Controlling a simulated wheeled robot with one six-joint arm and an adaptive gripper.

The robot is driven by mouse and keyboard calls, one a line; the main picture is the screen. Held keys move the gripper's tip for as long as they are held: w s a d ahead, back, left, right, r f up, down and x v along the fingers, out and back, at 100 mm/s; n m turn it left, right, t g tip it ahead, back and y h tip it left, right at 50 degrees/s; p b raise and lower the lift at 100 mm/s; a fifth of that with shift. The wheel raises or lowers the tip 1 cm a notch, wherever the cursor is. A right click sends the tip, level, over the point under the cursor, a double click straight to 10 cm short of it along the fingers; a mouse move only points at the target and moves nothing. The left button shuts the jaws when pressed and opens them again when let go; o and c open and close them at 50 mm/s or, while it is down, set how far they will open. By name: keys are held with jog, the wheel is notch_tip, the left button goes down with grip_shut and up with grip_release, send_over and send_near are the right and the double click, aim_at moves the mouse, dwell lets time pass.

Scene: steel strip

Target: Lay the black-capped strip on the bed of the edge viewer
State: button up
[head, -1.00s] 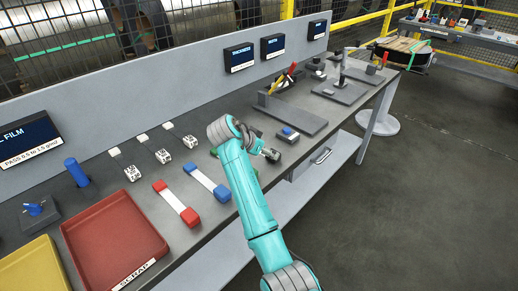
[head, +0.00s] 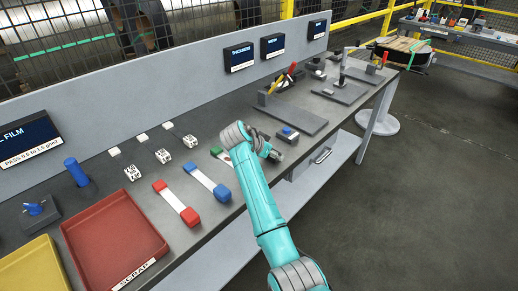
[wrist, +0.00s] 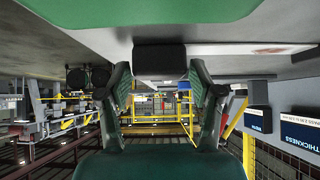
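In the wrist view, which looks upside down along the bench top, a black cap (wrist: 160,58) sits between the fingertips of my gripper (wrist: 161,70). A narrow gap shows on each side, so the fingers look open around it. A pale strip (wrist: 240,48) with a reddish mark runs right from the cap. In the head view my gripper (head: 274,156) is low at the bench's front edge, and my arm hides most of this strip. I cannot tell for sure which bench fixture is the edge viewer; one fixture (head: 345,91) stands toward the far end.
A green-capped strip (head: 216,151), a blue-capped strip (head: 208,182) and a red-capped strip (head: 177,203) lie left of my arm. A red scrap tray (head: 113,245) is further left. A small block with a blue top (head: 288,134) stands just beyond my gripper.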

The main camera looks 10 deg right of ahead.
jog(key=c, duration=0.7)
jog(key=shift+r, duration=2.55)
jog(key=shift+c, duration=0.2)
